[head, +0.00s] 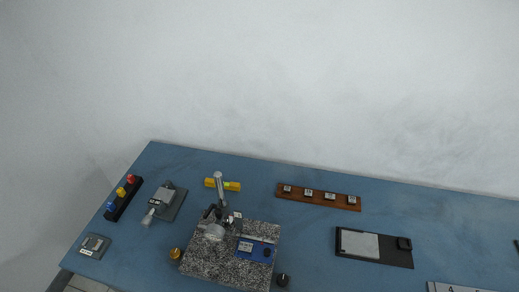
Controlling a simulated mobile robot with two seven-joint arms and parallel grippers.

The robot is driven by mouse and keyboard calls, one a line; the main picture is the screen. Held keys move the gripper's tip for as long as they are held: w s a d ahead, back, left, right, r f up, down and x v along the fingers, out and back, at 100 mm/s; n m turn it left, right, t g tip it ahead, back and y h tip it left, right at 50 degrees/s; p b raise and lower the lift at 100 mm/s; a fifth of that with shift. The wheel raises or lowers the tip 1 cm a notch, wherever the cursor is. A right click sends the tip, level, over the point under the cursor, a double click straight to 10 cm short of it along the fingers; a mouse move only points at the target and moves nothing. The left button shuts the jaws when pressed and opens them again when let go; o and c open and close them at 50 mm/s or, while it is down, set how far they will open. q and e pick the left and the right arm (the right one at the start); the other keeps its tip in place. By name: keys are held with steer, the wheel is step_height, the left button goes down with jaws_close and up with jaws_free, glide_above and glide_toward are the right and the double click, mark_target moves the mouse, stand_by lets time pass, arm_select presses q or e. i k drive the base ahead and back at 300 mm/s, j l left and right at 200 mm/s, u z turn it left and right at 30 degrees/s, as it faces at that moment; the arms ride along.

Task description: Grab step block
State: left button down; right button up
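I cannot tell for sure which thing is the step block. A small grey block (94,245) with a pale label lies near the left front corner of the blue table. A grey piece with a dark label (165,199) sits behind it and to the right, on a darker base; its details are too small to read. Neither of my grippers shows in the head view, so nothing is seen touching these things.
On the blue table (310,240) are a speckled stone plate (212,263) with a stand, a wooden rack (318,197) of several small blocks, a yellow level (232,186), a black strip with coloured knobs (121,201) and a black tray (398,258).

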mark_target(244, 248)
steer(key=j+z, duration=0.35)
steer(key=j, duration=0.15)
steer(key=k+j+z, duration=0.1)
steer(key=j+z, duration=0.3)
steer(key=j, duration=0.15)
steer(key=k+j+z, duration=0.1)
steer(key=j+z, duration=0.25)
steer(key=j, duration=0.15)
